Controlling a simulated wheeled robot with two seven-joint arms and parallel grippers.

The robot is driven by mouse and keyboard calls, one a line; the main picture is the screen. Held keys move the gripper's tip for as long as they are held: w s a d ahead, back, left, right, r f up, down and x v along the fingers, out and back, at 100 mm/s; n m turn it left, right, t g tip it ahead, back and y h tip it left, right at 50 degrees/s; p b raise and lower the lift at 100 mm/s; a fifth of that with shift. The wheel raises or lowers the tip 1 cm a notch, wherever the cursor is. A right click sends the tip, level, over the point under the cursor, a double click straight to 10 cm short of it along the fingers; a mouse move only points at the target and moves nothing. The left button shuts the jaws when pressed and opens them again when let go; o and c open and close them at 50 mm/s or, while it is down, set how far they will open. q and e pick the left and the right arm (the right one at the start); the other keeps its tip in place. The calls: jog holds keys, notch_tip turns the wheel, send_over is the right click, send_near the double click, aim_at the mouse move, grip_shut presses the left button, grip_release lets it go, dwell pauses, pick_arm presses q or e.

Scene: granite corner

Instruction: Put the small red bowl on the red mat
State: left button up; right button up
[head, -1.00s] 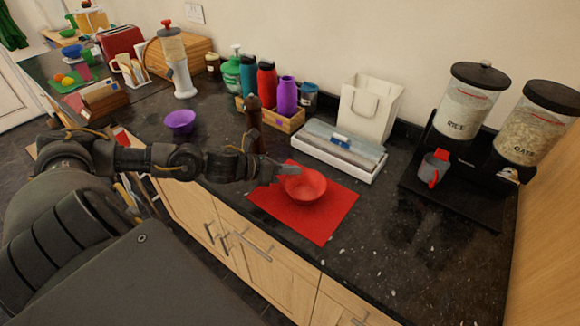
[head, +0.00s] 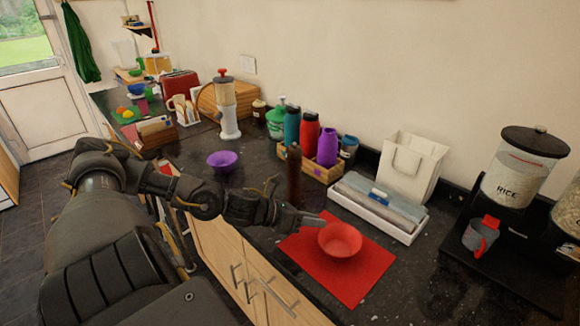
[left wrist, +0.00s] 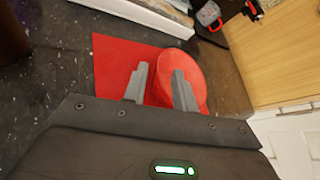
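The small red bowl (head: 340,242) sits upright on the red mat (head: 345,285), towards its back part. My left gripper (head: 312,218) is at the bowl's left rim. In the left wrist view, its two grey fingers (left wrist: 160,69) are apart. One finger lies over the bowl (left wrist: 192,72) and the other over the mat (left wrist: 112,65), with the near rim between them. I cannot tell whether a finger touches the bowl. My right gripper is not in view.
A brown bottle (head: 294,175) stands close behind my left gripper, beside a wooden crate (head: 310,172) of bottles. A purple bowl (head: 222,161) is further left.

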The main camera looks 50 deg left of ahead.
pick_arm(q)
jog(key=v, duration=0.8)
jog(key=shift+b, duration=0.45)
jog(key=shift+s, duration=0.1)
